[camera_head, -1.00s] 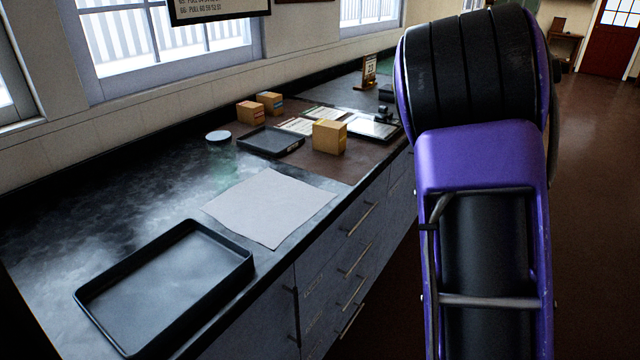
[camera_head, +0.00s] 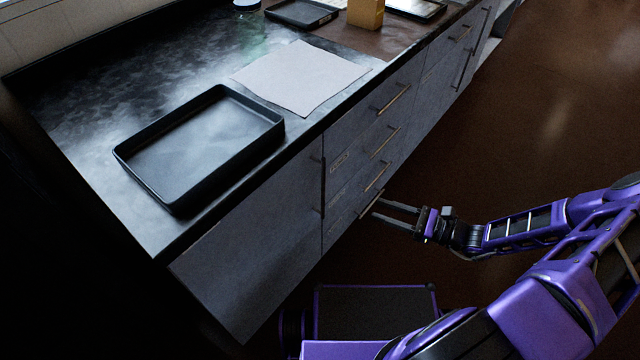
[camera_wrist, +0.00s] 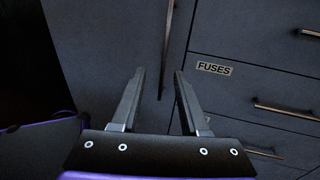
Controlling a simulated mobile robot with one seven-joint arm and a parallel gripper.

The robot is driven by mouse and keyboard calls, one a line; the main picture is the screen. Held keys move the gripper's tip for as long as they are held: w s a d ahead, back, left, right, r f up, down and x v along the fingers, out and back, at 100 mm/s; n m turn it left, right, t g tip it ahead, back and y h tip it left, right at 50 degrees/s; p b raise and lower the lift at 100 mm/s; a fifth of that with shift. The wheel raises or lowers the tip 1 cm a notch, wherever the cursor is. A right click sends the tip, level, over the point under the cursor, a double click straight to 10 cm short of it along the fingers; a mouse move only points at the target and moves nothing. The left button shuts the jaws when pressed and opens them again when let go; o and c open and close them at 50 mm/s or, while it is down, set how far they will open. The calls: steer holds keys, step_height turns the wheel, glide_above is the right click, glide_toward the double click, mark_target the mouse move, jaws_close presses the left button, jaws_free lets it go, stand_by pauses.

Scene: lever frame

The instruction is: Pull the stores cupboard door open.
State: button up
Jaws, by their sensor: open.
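The cupboard door (camera_head: 250,250) is the plain grey panel at the near end of the counter front. It is closed, flush with the drawers beside it. Its dark upright bar handle (camera_head: 322,188) is at its right edge. My gripper (camera_head: 377,209) is open and empty, low in front of the drawers, to the right of the handle in the head view. In the wrist view the door (camera_wrist: 100,50) fills the left middle. The handle (camera_wrist: 167,45) stands beyond and between my open fingertips (camera_wrist: 159,72), apart from them as far as I can tell.
Drawers (camera_head: 350,180) with bar handles run to the right of the door; one bears a FUSES label (camera_wrist: 214,68). A black tray (camera_head: 200,140) and a pale sheet (camera_head: 300,78) lie on the counter (camera_head: 70,140). The brown floor (camera_head: 530,130) to the right is clear.

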steer(key=w+a, duration=0.4)
steer(key=a, duration=0.3)
steer(key=w+a+t+b, duration=0.1)
steer(key=w+a, duration=0.3)
steer(key=a, duration=0.4)
steer(key=shift+w+a+r+m, duration=0.25)
steer(key=shift+m, duration=0.15)
jaws_close()
stand_by(0.8)
